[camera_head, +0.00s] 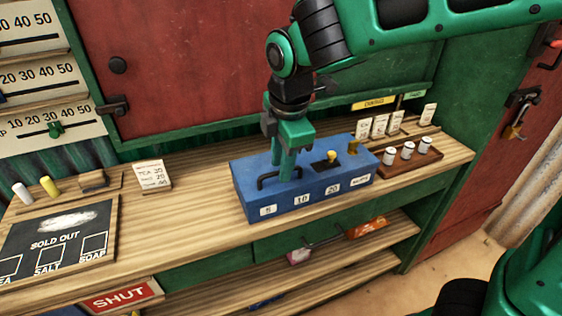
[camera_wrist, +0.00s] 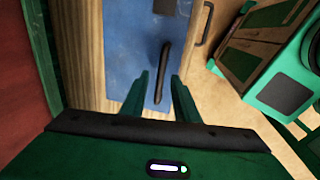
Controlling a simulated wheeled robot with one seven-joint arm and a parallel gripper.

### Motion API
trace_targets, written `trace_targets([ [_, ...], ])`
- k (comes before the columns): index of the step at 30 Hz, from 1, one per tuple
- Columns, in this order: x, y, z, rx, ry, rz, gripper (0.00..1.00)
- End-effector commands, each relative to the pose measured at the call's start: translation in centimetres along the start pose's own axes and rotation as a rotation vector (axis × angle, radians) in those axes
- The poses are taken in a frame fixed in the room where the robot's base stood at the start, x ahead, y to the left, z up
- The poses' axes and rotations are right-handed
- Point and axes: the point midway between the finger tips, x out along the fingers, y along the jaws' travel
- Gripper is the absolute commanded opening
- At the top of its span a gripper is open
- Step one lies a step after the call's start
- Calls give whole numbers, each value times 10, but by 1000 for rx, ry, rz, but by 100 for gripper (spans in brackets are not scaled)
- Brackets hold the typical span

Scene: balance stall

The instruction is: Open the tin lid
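The tin is a blue box (camera_head: 240,180) on the wooden counter, with numbered white labels along its front. A black bar handle (camera_head: 266,182) stands on the left part of its lid. The lid looks closed. My gripper (camera_head: 284,168) points down over the left part of the tin, at the handle. In the wrist view, my gripper (camera_wrist: 160,76) has its two green fingers apart, with the black handle (camera_wrist: 164,68) between them and a gap on each side. Whether the fingertips reach below the bar is hard to tell.
A brass knob (camera_head: 331,155) and a brass piece (camera_head: 353,147) stand on the tin's right part. A wooden tray (camera_head: 412,163) with small white-topped weights is to its right. A price card (camera_head: 153,175) and chalkboard (camera_head: 60,240) stand left.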

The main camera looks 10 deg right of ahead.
Motion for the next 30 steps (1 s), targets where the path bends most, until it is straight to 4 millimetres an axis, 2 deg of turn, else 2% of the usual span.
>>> trace_targets([
  [8, 1, 0, 0, 1, 0, 1, 28],
  [11, 1, 0, 0, 1, 0, 1, 4],
  [12, 1, 0, 0, 1, 0, 1, 0],
  [23, -2, 5, 3, 8, -1, -21, 0],
  [30, -14, 19, 17, 30, -4, -136, 0],
])
